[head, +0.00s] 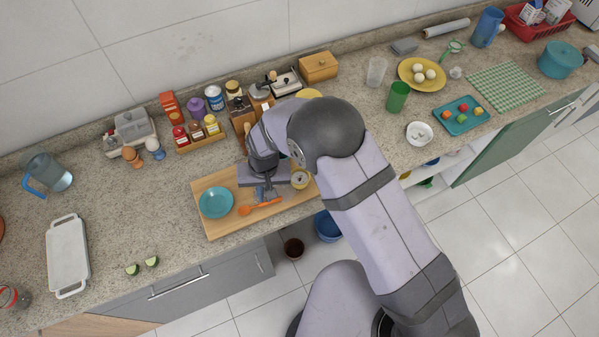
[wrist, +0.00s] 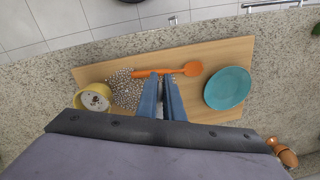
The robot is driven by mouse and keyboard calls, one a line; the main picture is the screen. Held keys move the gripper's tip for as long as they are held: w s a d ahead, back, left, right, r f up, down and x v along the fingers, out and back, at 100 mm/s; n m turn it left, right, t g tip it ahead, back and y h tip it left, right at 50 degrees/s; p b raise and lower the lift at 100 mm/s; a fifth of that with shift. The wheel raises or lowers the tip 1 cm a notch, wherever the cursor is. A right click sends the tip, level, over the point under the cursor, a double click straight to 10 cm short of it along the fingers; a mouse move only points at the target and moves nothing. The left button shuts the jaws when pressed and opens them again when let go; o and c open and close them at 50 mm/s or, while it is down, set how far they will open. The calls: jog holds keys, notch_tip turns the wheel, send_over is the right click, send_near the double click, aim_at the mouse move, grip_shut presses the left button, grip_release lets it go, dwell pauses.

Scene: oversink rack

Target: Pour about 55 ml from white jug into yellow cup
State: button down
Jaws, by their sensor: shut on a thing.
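The yellow cup (head: 301,179) stands upright at the right end of the wooden board in the head view, beside my gripper. In the wrist view the yellow cup (wrist: 80,102) is at the left, with pale and dark contents. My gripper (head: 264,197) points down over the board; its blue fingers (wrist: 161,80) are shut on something. Only a pale sliver shows between them, so I cannot make out what is held. I cannot identify the white jug in either view. Many small pale grains (wrist: 123,90) lie scattered on the board between cup and fingers.
The wooden board (head: 223,229) also holds a teal plate (head: 216,203) and an orange spoon (head: 246,210), close to my fingertips. A spice rack (head: 201,141) and jars stand behind. Two lime pieces (head: 151,261) and a white tray (head: 67,255) are at left. The counter between is clear.

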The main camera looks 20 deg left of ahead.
jog(key=shift+s+a+h, duration=0.15)
jog(key=shift+a+h, duration=0.1)
jog(key=shift+h, duration=0.15)
jog(key=shift+a+b, duration=0.1)
jog(key=shift+b, duration=0.2)
dwell(0.5)
